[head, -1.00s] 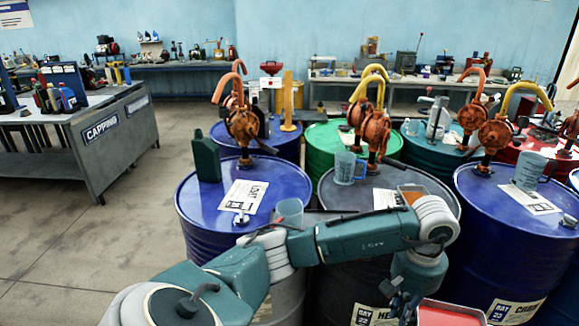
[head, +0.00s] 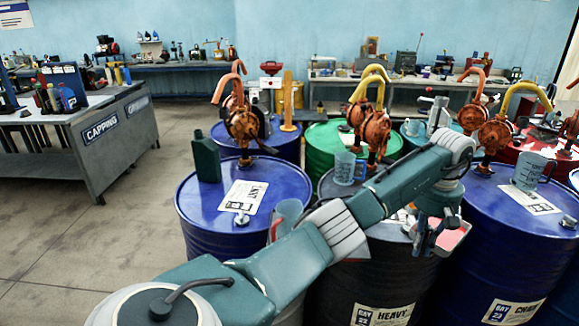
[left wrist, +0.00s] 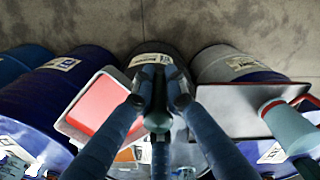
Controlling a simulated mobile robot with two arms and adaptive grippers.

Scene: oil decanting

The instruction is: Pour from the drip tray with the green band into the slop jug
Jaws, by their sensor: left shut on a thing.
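My left gripper (head: 428,232) is shut on a shallow drip tray (head: 455,236), held above the front of the dark HEAVY drum. In the left wrist view the tray (left wrist: 104,104) has a pale rim and a flat pink-red inside, and lies left of the fingers (left wrist: 157,100). The grip point is partly hidden, and I cannot make out a green band. A translucent blue-grey jug (head: 289,212) stands behind my arm at the left; a jug also shows at right in the left wrist view (left wrist: 292,128). I cannot read which jug is for slops. My right gripper is not in view.
Other jugs stand on the dark drum (head: 345,167) and the right blue drum (head: 528,172). Rusty hand pumps (head: 376,130) rise behind. A dark green bottle (head: 206,157) stands on the left blue drum (head: 188,208). Open floor lies left, before the capping bench (head: 100,150).

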